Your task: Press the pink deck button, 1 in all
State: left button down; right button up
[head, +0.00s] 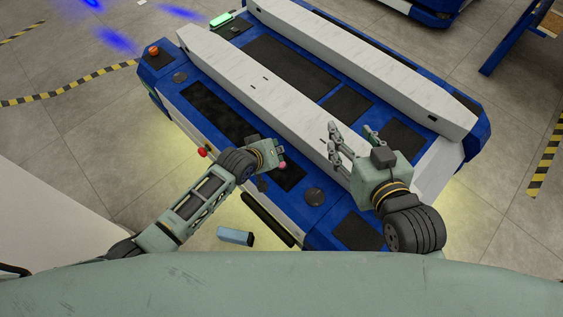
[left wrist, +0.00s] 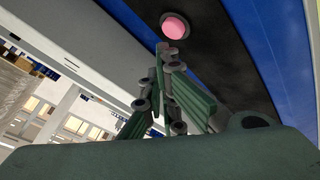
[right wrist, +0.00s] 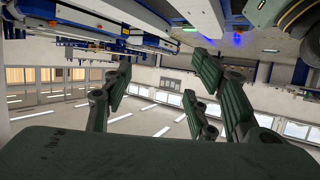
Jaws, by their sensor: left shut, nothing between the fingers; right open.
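The pink deck button (head: 282,165) is a small round knob on a dark panel of the blue-and-white lift cart (head: 222,49). My left gripper (head: 273,154) is over that panel, right by the button, and its fingers are largely hidden in the head view. In the left wrist view, its shut, empty fingers (left wrist: 162,48) point toward the pink button (left wrist: 175,26), with the tips just below it in the picture. I cannot tell whether they touch it. My right gripper (head: 354,140) is open and empty above the cart's near white beam.
An orange-red button (head: 153,50) is on the cart's far left corner, and a red knob (head: 202,152) is at its near side. A green-lit box (head: 220,20) sits at the far end. A blue box (head: 235,236) is in front of the cart. Open floor lies left.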

pick_arm(q)
jog(key=shift+r+p, duration=0.6)
jog(key=shift+r, duration=0.05)
jog(key=shift+r+p, duration=0.6)
jog(key=shift+p, duration=0.1)
jog(key=shift+r+p, duration=1)
jog(key=shift+p, duration=0.1)
pick_arm(e)
jog(key=s+d+f+g+h, duration=0.1)
jog(key=s+d+f+g, duration=0.2)
jog(key=s+f+g, duration=0.2)
jog(key=s+d+f+g+h, duration=0.1)
jog(key=s+f+g, duration=0.3)
jog(key=s, duration=0.7)
jog(key=shift+s+d+f+m+g+h, duration=0.15)
jog(key=shift+d+f+m+g+h, duration=0.25)
jog(key=shift+d, duration=0.5)
